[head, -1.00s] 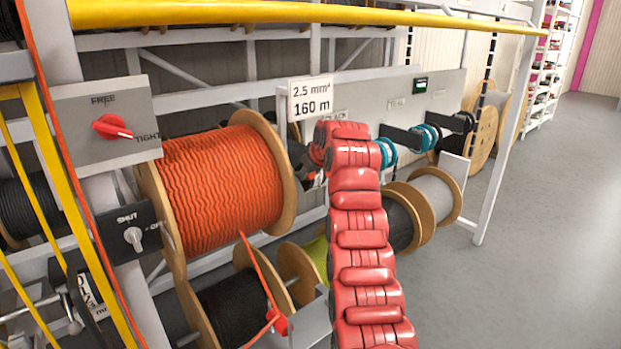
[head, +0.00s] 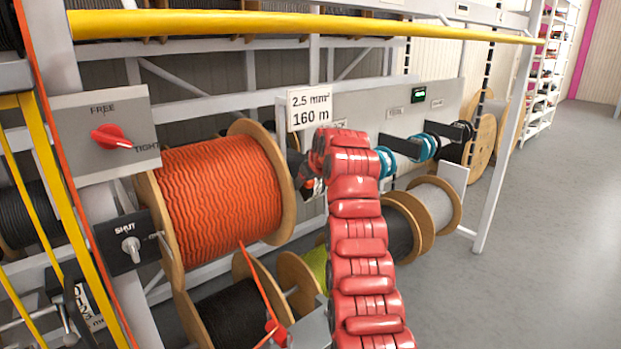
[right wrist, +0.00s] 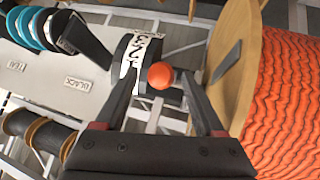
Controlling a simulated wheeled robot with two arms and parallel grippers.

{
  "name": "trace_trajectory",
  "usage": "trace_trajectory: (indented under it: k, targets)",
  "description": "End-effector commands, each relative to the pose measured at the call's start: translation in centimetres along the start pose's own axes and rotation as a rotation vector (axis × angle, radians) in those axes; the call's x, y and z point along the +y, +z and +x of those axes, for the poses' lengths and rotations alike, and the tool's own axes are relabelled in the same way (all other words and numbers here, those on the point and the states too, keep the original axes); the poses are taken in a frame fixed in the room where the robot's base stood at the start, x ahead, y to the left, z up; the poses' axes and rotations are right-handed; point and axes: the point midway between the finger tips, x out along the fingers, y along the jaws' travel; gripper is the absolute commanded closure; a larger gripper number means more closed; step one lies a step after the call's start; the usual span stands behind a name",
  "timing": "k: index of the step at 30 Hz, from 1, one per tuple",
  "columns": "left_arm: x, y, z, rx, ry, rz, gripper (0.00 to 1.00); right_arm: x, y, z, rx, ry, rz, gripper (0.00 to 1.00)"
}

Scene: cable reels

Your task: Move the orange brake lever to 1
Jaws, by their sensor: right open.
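The orange brake lever shows in the right wrist view as a round orange knob (right wrist: 160,76), seen nearly end-on. Beside it is a curved white scale plate (right wrist: 137,62) with black digits; 3 and 2 can be made out, and I cannot tell which digit the lever stands at. My right gripper (right wrist: 159,80) is open, with its dark fingers on either side of the knob; I cannot tell whether they touch it. In the head view my right gripper (head: 299,168) is partly hidden by my red arm, beside the orange cable reel's right flange. My left gripper is not in view.
The large orange cable reel (head: 220,195) stands close beside my right gripper. A 160 m sign (head: 311,106) hangs just above it. A red FREE/TIGHT knob (head: 112,137) and a SHUT switch (head: 131,247) are at left. Open floor (head: 545,200) lies at right.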

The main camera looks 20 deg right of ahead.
Motion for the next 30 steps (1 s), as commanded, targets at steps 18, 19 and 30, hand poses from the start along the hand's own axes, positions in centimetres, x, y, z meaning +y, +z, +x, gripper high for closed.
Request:
trace_trajectory:
  k: [18,19,30]
  targets:
    - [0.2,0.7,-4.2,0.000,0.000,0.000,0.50,-0.1,0.2,-11.8,0.009,0.002,0.001,0.29]
    - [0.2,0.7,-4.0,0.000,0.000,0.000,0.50,-0.3,-0.2,-12.2,0.007,-0.001,-0.003,0.29]
    - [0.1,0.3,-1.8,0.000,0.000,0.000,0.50,0.0,-0.8,-16.4,0.007,-0.004,0.000,0.29]
